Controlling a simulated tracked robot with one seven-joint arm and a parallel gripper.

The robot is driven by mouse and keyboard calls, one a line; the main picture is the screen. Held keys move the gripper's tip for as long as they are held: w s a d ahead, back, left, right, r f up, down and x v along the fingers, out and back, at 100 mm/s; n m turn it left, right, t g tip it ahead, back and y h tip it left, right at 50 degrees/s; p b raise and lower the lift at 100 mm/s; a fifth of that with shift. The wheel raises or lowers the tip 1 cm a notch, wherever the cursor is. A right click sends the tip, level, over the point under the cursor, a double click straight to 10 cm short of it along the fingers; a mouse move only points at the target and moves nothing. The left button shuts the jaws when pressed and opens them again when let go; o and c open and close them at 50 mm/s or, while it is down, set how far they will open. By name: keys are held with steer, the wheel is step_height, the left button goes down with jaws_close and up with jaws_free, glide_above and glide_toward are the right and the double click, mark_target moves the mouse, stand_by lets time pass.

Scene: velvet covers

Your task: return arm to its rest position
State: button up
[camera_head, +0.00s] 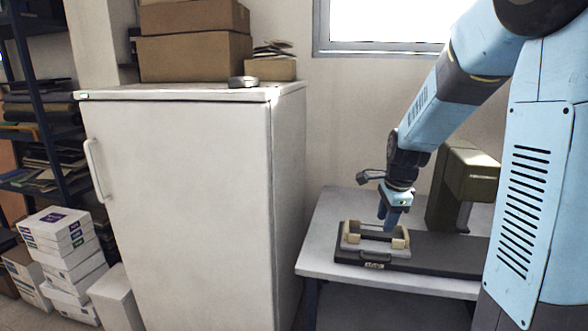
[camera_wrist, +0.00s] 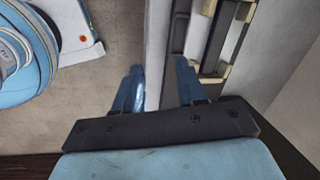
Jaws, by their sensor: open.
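My arm comes in from the upper right in the head view and reaches down over a small table. My gripper (camera_head: 388,217) hangs just above or at a beige-and-dark fixture (camera_head: 372,246) on the table; whether it touches cannot be told. In the wrist view my gripper (camera_wrist: 158,86) shows two blue fingers spread apart with nothing between them. Part of the fixture (camera_wrist: 208,35) shows beyond the right finger in that view.
The grey-white table (camera_head: 322,240) also carries an olive-green machine (camera_head: 466,185) right of my gripper. A white fridge-like cabinet (camera_head: 185,200) stands left of the table, with cardboard boxes (camera_head: 195,57) on top. Shelves and stacked white boxes (camera_head: 60,245) fill the far left.

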steer(key=s+a+r+n+t, duration=0.1)
steer(key=s+r+n, duration=0.6)
steer(key=s, duration=0.5)
steer(key=s+a+r+n+t, duration=0.1)
steer(key=s+r+n+t, duration=0.1)
steer(key=s+r+n, duration=0.4)
steer(key=shift+s+a+r+n, duration=0.4)
steer(key=shift+s+n, duration=1.9)
steer(key=shift+s, duration=0.6)
